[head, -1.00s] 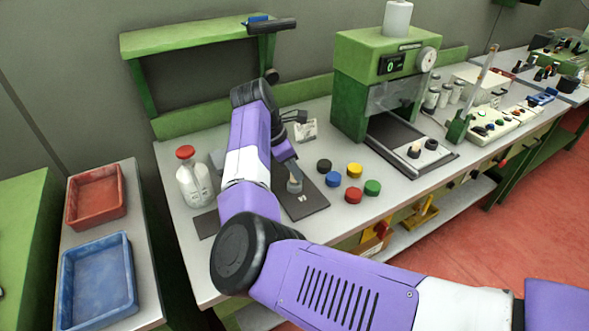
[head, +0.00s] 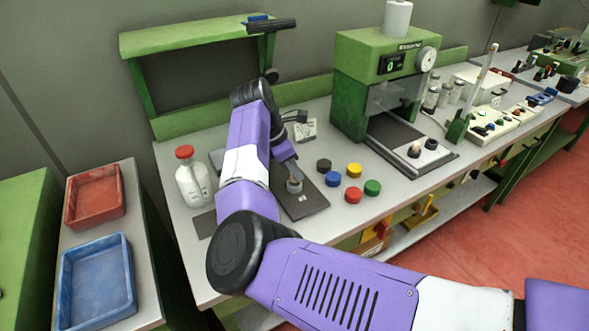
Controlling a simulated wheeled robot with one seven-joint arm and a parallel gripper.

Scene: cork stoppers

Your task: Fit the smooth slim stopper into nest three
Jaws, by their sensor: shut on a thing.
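My gripper (head: 291,172) points down over a dark mat (head: 313,205) near the front left of the bench. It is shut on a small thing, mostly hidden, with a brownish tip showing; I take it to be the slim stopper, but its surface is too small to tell. Just below stands a short grey cylinder (head: 294,187) on the mat. I cannot tell whether the held thing is inside it or just above it. A small white mark on the mat is too small to read. Which nest is number three cannot be told.
Black, yellow, blue, red and green round caps (head: 353,195) lie just right of the mat. A white bottle with a red cap (head: 192,177) stands left of my arm. The green press (head: 365,85) stands behind right. Red (head: 122,190) and blue trays (head: 128,270) are far left.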

